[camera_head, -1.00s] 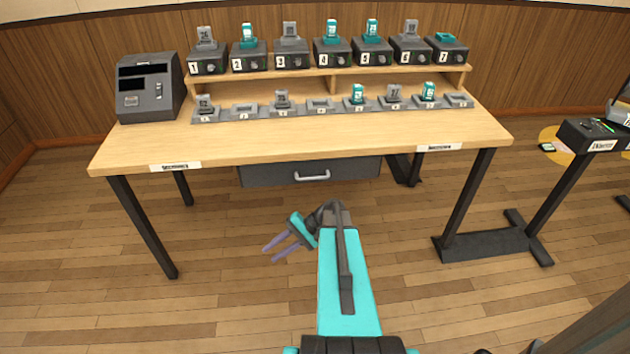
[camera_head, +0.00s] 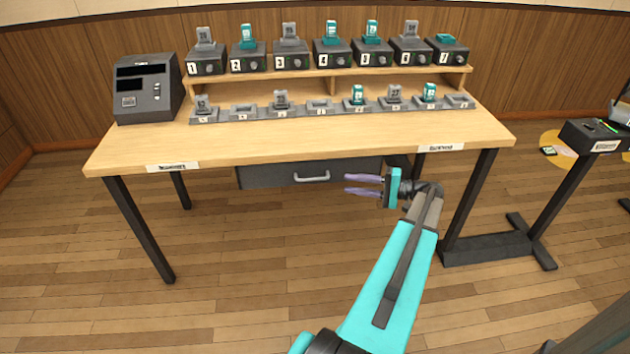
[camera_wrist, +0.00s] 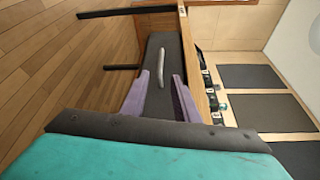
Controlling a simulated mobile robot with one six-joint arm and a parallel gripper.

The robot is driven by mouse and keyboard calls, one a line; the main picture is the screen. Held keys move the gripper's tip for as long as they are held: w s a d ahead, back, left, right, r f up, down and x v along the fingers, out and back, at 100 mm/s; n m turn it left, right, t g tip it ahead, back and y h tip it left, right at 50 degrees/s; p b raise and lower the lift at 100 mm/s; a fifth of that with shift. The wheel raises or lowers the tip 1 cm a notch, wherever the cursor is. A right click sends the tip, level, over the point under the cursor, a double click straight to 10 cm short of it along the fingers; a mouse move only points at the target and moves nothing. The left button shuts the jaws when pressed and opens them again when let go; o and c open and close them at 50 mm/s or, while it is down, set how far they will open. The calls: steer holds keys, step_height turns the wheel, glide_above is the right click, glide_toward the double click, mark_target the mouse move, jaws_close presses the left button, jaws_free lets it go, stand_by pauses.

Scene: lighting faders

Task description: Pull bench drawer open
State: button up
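The bench drawer (camera_head: 270,175) is a dark grey box under the wooden bench top, and it looks shut. Its pale bar handle (camera_head: 312,178) is on the middle of its front. My gripper (camera_head: 346,184) is open and empty, to the right of the handle and apart from it, with its purple fingers pointing left. In the wrist view the drawer front (camera_wrist: 160,95) shows turned on its side. The handle (camera_wrist: 161,68) lies beyond and between my fingertips (camera_wrist: 160,76).
The wooden bench (camera_head: 240,150) carries a grey console (camera_head: 147,88) and two rows of numbered modules. Dark bench legs (camera_head: 140,230) stand at left and right. A stand with a black box (camera_head: 590,135) is at the right. The floor before the drawer is clear.

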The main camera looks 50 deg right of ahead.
mark_target(315, 179)
stand_by(0.4)
steer(key=x, duration=1.3)
steer(key=shift+w+a, duration=0.1)
steer(key=shift+w, duration=0.3)
jaws_close()
